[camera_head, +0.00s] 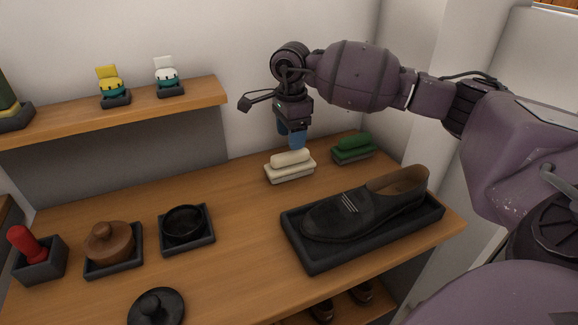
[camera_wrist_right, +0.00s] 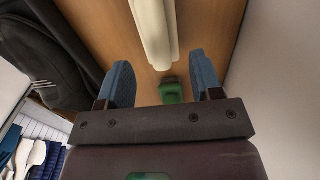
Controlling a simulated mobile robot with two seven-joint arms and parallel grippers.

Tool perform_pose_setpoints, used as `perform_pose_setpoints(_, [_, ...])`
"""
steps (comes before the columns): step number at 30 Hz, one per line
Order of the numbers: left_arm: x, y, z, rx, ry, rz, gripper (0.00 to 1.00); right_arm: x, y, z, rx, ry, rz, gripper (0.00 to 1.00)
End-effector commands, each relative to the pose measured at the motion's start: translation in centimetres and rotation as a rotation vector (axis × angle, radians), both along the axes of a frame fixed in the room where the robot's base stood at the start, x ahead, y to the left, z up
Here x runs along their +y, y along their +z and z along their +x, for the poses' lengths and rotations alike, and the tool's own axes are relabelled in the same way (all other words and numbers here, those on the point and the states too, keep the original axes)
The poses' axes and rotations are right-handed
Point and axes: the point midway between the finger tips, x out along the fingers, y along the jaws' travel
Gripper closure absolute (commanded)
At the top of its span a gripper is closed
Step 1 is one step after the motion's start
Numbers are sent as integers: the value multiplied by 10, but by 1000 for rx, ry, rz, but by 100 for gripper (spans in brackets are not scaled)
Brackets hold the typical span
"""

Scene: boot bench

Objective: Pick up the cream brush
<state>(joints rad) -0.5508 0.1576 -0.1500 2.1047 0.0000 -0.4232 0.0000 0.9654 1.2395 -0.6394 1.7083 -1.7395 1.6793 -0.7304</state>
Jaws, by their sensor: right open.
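The cream brush (camera_head: 291,157) lies on a pale base (camera_head: 291,174) toward the back of the bench top. My right gripper (camera_head: 292,139) hangs above it with its fingers pointing down, apart from the brush as far as I can tell. In the right wrist view, the blue fingers of the gripper (camera_wrist_right: 163,80) are spread and empty. The cream brush (camera_wrist_right: 154,32) shows there as a long pale bar beyond the fingertips, roughly in line with the gap. My left gripper is out of view.
A green brush (camera_head: 353,146) sits just right of the cream one. A black shoe (camera_head: 350,214) lies in a dark tray (camera_head: 297,247) in front. A black dish (camera_head: 184,222), a brown lidded pot (camera_head: 109,242) and a red-handled tool (camera_head: 27,243) stand left. A shelf (camera_head: 190,102) runs behind.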

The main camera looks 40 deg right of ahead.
Motion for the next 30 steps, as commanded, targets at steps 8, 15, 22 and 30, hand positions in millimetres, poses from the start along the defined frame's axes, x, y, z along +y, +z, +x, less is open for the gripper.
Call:
perform_pose_setpoints(8, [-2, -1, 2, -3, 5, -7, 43, 2, -21, -2, 0, 0, 1, 40])
perform_pose_setpoints(15, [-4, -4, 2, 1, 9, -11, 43, 4, -52, -3, 1, 0, 1, 40])
perform_pose_setpoints(22, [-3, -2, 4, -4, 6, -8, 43, 4, -54, -3, -3, 0, 0, 40])
perform_pose_setpoints(30, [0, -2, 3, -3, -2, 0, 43, 4, -54, -3, -2, 0, 1, 77])
